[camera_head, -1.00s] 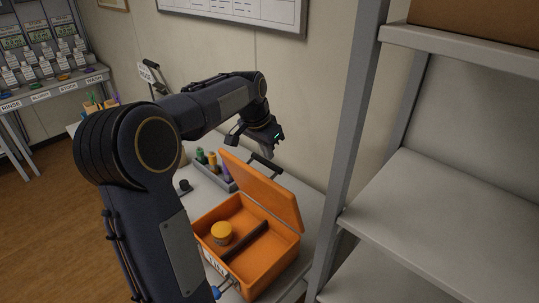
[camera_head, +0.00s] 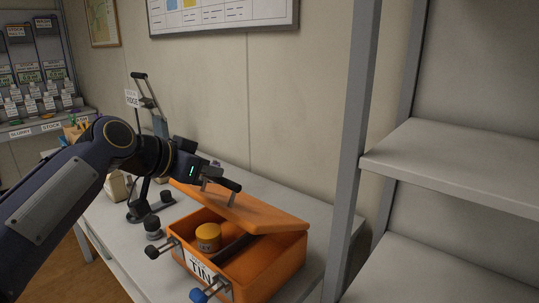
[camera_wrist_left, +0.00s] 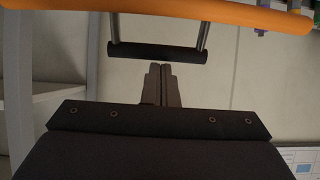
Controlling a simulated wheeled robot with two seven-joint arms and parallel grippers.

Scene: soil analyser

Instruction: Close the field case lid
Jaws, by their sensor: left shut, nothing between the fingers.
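The orange field case (camera_head: 272,268) stands on the bench with its lid (camera_head: 255,212) tilted partly down over it, a gap still showing at the front. A dark bar handle on two metal posts (camera_head: 221,180) sticks up from the lid. My left gripper (camera_head: 207,172) is at this handle, behind the lid. In the left wrist view the shut, empty fingers (camera_wrist_left: 160,70) point at the middle of the black bar (camera_wrist_left: 158,52), close to it; contact is unclear. The orange lid edge (camera_wrist_left: 215,10) runs across the top there. My right gripper is not in view.
A yellow-lidded jar (camera_head: 208,236) sits inside the case. A dark stand (camera_head: 150,207) is left of the case. Grey shelving (camera_head: 450,165) rises at the right, the wall behind.

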